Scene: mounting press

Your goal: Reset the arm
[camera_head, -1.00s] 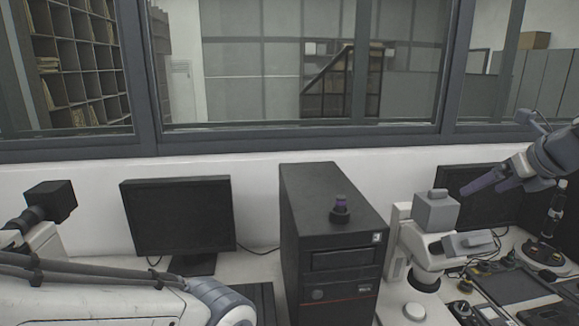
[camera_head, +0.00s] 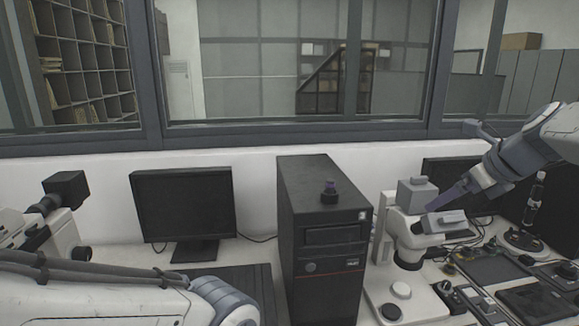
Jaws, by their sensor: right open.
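My right gripper (camera_head: 446,195) comes in from the right, its purple-grey fingers pointing down and left. It is open, with nothing seen between the fingers. In the picture its tips overlap the upper part of the white microscope (camera_head: 384,255); I cannot tell if they touch. My left arm (camera_head: 90,285) lies across the lower left, and its gripper is out of view.
A black monitor (camera_head: 183,205) stands left of the tower, and another microscope (camera_head: 50,228) is at the far left. Another monitor (camera_head: 440,172) is behind my right gripper. Dark trays and small parts (camera_head: 495,265) crowd the bench at right. A window spans the back wall.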

